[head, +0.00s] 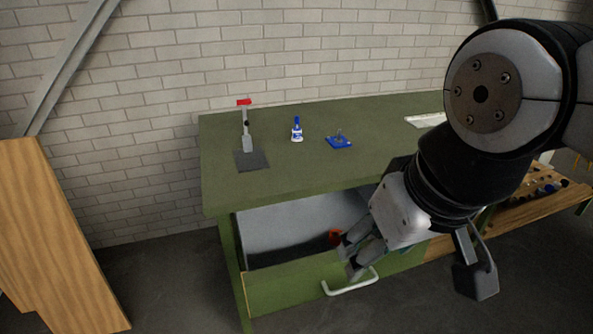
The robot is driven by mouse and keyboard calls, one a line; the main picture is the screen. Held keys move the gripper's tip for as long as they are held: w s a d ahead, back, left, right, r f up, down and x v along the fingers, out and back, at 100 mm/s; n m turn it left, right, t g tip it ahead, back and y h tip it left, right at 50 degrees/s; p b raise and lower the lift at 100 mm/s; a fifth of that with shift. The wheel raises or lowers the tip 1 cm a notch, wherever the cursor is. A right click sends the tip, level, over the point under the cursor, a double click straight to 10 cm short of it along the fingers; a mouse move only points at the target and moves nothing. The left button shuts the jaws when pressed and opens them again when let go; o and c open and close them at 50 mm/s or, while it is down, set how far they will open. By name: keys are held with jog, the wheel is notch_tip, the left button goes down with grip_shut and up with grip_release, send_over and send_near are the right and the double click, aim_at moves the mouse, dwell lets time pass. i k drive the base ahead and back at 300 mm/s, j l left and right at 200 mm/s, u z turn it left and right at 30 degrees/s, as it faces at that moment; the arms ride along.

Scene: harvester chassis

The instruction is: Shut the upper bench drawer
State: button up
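The upper bench drawer stands pulled out below the green bench top, showing its pale grey inside. Its green front (287,287) carries a white bar handle (351,285). A red item (334,237) lies inside near the drawer's right part, partly hidden by my gripper. My gripper (349,255) is just above the handle at the drawer's front edge. Its two fingers show a gap between them with nothing seen in it. Whether a finger touches the drawer front is unclear. My arm hides the drawer's right end.
The green bench top (290,170) holds a red-topped stand (247,130), a blue and white bottle (297,130) and a blue item (339,142). A wooden panel (60,235) stands at left. A wooden shelf (535,205) with small parts is at right. Floor before the drawer looks clear.

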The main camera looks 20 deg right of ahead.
aim_at(290, 258)
jog(key=z, duration=0.25)
jog(key=i+l+u, duration=0.15)
jog(key=l+u, duration=0.1)
jog(key=l, duration=0.3)
jog(key=k+l, duration=0.1)
jog(key=l, duration=0.3)
jog(key=k+l, duration=0.15)
jog(key=l, duration=0.25)
jog(key=u, duration=0.05)
